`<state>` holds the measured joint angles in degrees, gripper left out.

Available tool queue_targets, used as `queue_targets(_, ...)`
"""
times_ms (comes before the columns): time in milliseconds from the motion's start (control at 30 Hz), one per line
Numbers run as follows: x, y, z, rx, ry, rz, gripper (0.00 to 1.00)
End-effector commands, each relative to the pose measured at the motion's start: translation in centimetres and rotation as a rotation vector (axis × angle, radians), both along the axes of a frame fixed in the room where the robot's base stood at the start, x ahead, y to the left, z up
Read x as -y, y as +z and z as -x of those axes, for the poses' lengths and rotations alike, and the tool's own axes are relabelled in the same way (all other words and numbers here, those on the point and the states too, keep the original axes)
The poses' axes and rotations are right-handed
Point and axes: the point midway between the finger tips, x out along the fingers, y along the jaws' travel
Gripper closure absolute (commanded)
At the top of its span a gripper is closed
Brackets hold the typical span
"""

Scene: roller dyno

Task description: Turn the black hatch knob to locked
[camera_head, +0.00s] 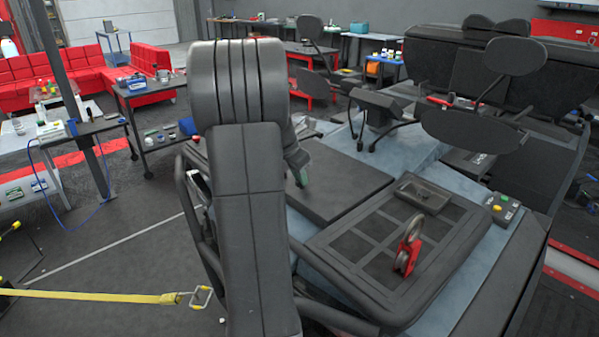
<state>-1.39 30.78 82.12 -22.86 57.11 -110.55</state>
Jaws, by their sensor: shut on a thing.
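My gripper (302,176) shows only in part, just right of my big dark arm, and points down at the left part of a flat black hatch panel (345,185). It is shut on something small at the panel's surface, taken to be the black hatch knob. The knob itself is hidden behind my gripper and arm, so its turn position cannot be read.
A black tray-like panel (345,245) at front right bears a red-and-grey caster-like part (408,245) and a small black tray (423,197). A button box (502,208) sits at right. Black tubing runs close left of my arm. A yellow strap (90,296) crosses the floor at lower left.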

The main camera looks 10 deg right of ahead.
Motion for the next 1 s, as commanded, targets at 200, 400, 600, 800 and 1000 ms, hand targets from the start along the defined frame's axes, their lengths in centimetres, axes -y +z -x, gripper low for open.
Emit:
queue_targets(200, -0.06, 0.32, -0.09, -0.001, -0.08, 0.001, 1.0)
queue_targets(400, -0.15, 0.48, -0.27, -0.002, -0.228, 0.002, 1.0)
queue_targets(600, -0.18, 0.55, -0.47, -0.001, -0.416, 0.002, 1.0)
queue_targets(800, -0.18, 0.54, -0.66, -0.001, -0.609, 0.002, 1.0)
queue_targets(1000, -0.12, 0.46, -0.82, -0.001, -0.798, 0.002, 1.0)
